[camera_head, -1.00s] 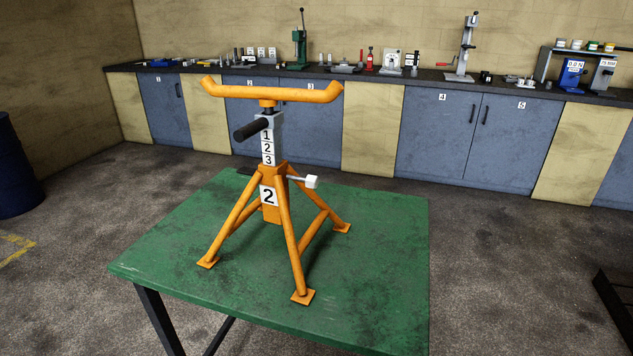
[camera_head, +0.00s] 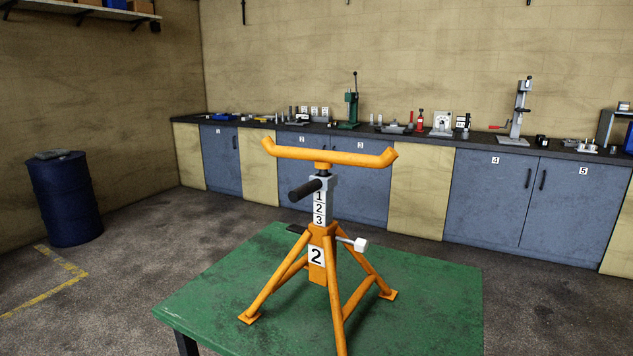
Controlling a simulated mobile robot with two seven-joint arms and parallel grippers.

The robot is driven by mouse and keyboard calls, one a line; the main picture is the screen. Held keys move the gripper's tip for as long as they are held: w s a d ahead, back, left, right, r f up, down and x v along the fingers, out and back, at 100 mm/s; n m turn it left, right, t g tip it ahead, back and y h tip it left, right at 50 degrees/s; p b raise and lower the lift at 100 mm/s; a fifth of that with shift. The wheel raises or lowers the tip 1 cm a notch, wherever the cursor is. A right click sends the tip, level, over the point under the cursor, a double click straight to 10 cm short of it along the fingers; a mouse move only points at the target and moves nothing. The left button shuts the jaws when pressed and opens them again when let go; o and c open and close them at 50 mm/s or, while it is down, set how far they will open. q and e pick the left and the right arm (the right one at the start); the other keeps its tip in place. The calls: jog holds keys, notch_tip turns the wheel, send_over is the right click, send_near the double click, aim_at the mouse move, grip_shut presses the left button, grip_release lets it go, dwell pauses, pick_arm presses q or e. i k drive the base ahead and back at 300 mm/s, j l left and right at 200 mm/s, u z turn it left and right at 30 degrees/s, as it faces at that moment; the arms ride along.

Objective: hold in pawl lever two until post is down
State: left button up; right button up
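An orange jack stand (camera_head: 323,262) marked 2 stands upright on the green table (camera_head: 225,300). A dark handle (camera_head: 306,189) sticks out to the left near the post's top. Neither of my grippers is in view.
A long workbench (camera_head: 400,139) with tools and blue cabinets runs along the back wall. A blue barrel (camera_head: 66,203) stands at the left. The table top around the stand is clear, and open floor lies between table and cabinets.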

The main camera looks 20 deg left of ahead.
aim_at(297, 228)
jog(key=j+z, duration=0.15)
jog(key=z, duration=0.3)
jog(key=j+z, duration=0.15)
jog(key=z, duration=0.25)
jog(key=j+z, duration=0.1)
jog(key=z, duration=0.35)
jog(key=k+j+z, duration=0.15)
jog(key=j+z, duration=0.15)
jog(key=k+j+z, duration=0.3)
jog(key=j, duration=0.15)
jog(key=k+j, duration=0.2)
jog(key=j, duration=0.15)
jog(key=k+j+z, duration=0.1)
jog(key=j, duration=0.25)
jog(key=k+j+z, duration=0.1)
jog(key=k+j, duration=0.2)
